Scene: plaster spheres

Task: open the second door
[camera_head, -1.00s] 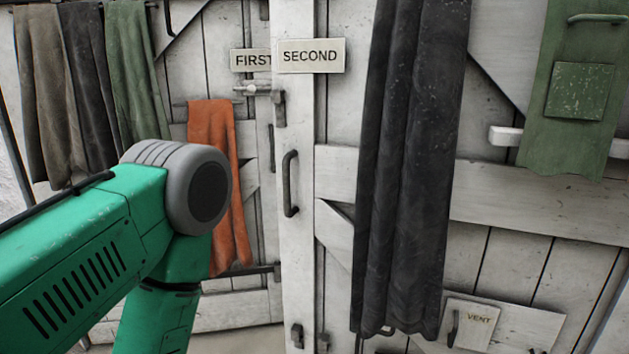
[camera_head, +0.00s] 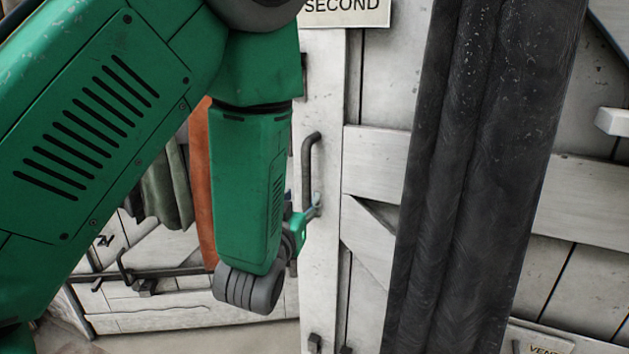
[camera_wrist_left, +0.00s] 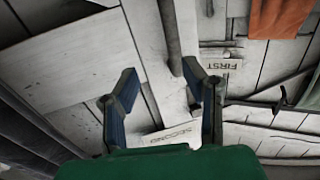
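The second door (camera_head: 375,165) is white planked wood, with its SECOND sign (camera_head: 345,8) cut by the top edge in the head view. It looks closed. Its dark upright bar handle (camera_head: 308,165) is on the pale left edge board. My left gripper (camera_head: 314,208) is by the handle's lower end, partly hidden behind my green forearm. In the left wrist view the gripper (camera_wrist_left: 161,68) is open, fingers apart, with the handle (camera_wrist_left: 171,35) in line with the gap between them. I cannot tell whether they touch it. The SECOND sign (camera_wrist_left: 172,135) shows upside down. My right gripper is not in view.
A long dark cloth (camera_head: 470,180) hangs over the second door, right of the handle. An orange cloth (camera_head: 201,180) hangs left, behind my arm. A pale block (camera_head: 612,121) sticks out at far right.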

